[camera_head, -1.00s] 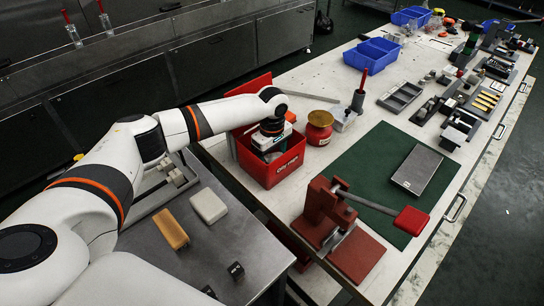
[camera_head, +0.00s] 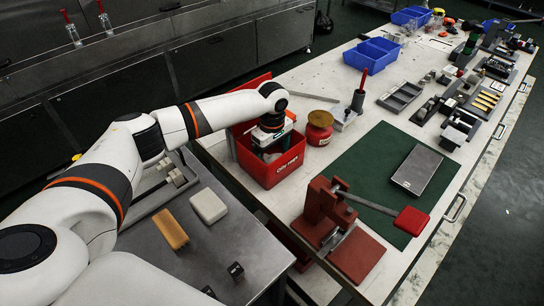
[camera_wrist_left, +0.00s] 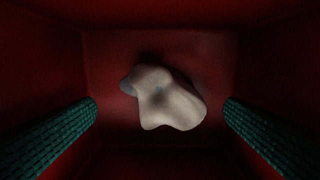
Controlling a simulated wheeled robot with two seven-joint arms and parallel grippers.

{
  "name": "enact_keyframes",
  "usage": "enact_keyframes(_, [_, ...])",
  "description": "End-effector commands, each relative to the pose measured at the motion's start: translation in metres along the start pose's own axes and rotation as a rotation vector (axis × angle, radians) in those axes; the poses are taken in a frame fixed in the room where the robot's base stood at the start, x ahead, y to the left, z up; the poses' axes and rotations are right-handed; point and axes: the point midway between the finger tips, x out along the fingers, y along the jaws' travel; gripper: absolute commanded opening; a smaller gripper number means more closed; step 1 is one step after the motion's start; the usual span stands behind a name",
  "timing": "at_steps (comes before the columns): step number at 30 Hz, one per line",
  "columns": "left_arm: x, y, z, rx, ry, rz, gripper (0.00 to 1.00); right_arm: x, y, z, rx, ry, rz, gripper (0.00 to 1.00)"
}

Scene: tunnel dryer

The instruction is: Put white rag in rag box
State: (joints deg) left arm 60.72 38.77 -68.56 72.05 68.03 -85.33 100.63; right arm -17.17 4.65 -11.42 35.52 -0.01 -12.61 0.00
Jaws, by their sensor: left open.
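The white rag (camera_wrist_left: 168,98) lies crumpled on the floor of the red rag box, as the left wrist view shows. The red rag box (camera_head: 282,167) stands on the workbench with its lid up at the back; its inside also shows in the left wrist view (camera_wrist_left: 110,60). My left gripper (camera_head: 270,143) points down into the box. Its two green fingers (camera_wrist_left: 160,125) are spread wide on either side of the rag and do not touch it. The head view hides the fingertips and the rag behind the box wall. My right gripper is not in view.
A red lever press (camera_head: 327,207) stands in front, beside a green mat (camera_head: 370,160).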

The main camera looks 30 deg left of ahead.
Motion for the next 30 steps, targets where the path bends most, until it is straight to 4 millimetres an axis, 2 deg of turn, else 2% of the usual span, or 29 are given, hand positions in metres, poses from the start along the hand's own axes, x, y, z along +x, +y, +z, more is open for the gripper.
enact_keyframes(6, [-0.050,-0.001,0.001,-0.001,-0.001,-0.005,0.93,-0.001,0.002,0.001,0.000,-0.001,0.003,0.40])
enact_keyframes(13, [-0.089,-0.001,0.001,-0.001,0.000,-0.003,0.93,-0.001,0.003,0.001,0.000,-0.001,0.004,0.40])
enact_keyframes(18, [-0.102,0.000,0.001,-0.001,-0.001,-0.002,0.93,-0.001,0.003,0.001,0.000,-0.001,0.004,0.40])
enact_keyframes(30, [-0.103,0.000,0.000,-0.001,0.000,-0.002,0.93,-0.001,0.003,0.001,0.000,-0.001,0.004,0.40])
